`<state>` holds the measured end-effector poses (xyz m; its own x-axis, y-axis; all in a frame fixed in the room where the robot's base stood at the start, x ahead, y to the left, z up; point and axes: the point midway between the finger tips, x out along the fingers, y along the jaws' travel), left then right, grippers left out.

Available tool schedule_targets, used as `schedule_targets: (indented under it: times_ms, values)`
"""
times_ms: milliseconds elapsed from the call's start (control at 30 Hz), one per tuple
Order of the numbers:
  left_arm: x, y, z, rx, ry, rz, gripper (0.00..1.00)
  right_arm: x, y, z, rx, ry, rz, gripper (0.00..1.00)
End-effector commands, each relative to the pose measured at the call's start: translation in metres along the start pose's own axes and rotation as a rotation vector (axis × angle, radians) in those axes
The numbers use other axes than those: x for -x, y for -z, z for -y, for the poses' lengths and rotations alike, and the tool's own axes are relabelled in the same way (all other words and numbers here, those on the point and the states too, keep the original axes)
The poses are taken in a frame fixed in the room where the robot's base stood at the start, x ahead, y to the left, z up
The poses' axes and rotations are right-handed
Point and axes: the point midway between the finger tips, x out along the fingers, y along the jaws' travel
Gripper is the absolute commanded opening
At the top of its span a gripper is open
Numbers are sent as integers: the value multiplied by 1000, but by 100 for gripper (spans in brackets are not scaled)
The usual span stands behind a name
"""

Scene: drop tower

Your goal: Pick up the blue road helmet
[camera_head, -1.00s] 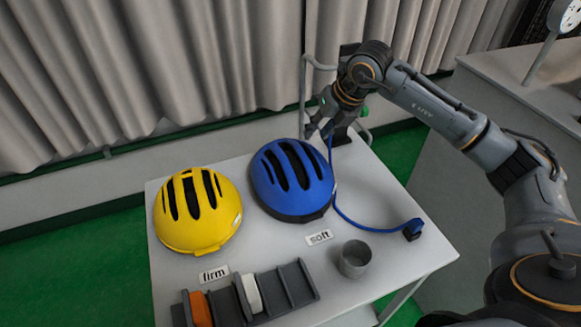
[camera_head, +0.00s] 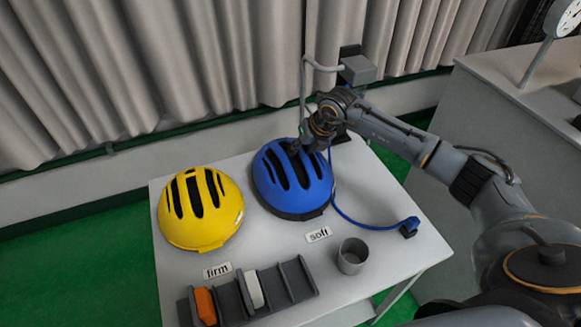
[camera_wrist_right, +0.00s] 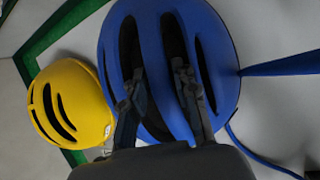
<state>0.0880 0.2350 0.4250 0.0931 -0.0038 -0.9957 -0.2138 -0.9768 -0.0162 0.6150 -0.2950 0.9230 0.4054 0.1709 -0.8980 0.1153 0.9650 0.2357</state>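The blue helmet (camera_head: 292,180) sits on the white table (camera_head: 390,262), beside the "soft" label (camera_head: 319,235). My right gripper (camera_head: 296,147) is at the far upper part of the blue helmet. In the right wrist view its two fingers (camera_wrist_right: 158,82) are spread apart over the blue helmet (camera_wrist_right: 218,60), one on each side of a rib between dark vents. I cannot tell whether the fingertips touch the shell or reach into the vents. A blue strap or cord (camera_head: 355,217) runs from the helmet to the right. My left gripper is not in view.
A yellow helmet (camera_head: 200,210) stands just left, by the "firm" label (camera_head: 217,271). A grey cup (camera_head: 352,256) and a slotted grey rack (camera_head: 275,290) with orange and white pieces are at the front. A grey post (camera_head: 304,85) rises behind the blue helmet.

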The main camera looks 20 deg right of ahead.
Motion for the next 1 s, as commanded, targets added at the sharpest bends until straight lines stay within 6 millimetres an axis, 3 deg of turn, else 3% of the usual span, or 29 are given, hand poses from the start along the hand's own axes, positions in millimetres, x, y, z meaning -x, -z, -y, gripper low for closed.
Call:
schedule_targets:
  times_ms: [100,233,767,1000]
  values:
    - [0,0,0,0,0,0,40,0,0,0,0,0,0,27]
    - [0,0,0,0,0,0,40,0,0,0,0,0,0,1]
    - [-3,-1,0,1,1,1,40,4,-2,-1,0,-1,3,0]
    - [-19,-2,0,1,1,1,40,26,-13,-6,0,-2,9,0]
